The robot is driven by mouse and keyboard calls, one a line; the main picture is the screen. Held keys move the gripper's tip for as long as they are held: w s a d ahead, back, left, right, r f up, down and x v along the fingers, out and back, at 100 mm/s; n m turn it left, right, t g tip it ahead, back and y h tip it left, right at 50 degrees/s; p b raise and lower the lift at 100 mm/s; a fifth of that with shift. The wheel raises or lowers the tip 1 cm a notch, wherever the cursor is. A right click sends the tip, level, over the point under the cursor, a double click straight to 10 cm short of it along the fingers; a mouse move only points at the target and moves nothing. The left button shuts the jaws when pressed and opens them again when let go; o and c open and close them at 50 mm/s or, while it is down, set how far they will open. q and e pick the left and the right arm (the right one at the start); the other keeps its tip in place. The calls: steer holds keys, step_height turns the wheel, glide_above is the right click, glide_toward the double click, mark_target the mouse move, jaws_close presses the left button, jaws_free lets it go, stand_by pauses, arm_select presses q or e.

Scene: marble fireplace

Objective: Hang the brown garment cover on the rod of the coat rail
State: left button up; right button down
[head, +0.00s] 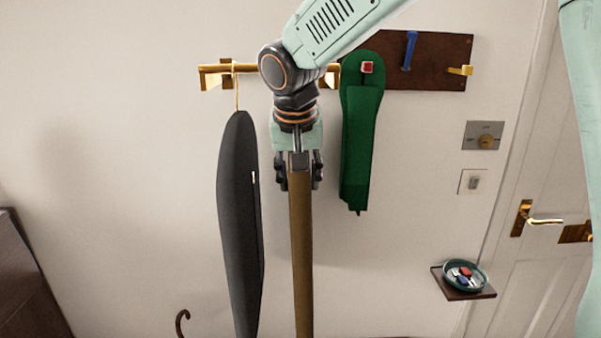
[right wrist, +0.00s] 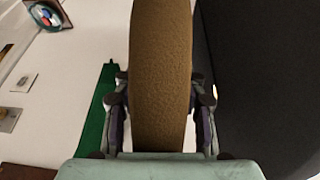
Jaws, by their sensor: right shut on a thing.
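The brown garment cover (head: 301,255) hangs edge-on below my right gripper (head: 299,180), which is shut on its upper end. In the right wrist view the cover (right wrist: 160,60) stands between the two fingers of the gripper (right wrist: 162,105). Any hook on the cover is hidden. The brass rod of the coat rail (head: 248,68) is on the wall above and behind the gripper. My right arm's wrist hides part of the rod. My left gripper is not in view.
A dark garment cover (head: 238,215) hangs on the rod, left of the brown one; it also shows at right in the wrist view (right wrist: 265,70). A green item (head: 359,140) hangs on a peg board (head: 437,50) to the right. A small shelf holds a bowl (head: 465,275).

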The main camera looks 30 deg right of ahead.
steer(key=shift+d+f, duration=0.1)
steer(key=shift+d, duration=0.05)
steer(key=shift+w, duration=0.1)
steer(key=c, duration=0.9)
jaws_free()
steer(key=shift+o, duration=1)
steer(key=shift+f, duration=0.1)
steer(key=v, duration=0.7)
steer(key=shift+r, duration=0.2)
steer(key=shift+f, duration=0.1)
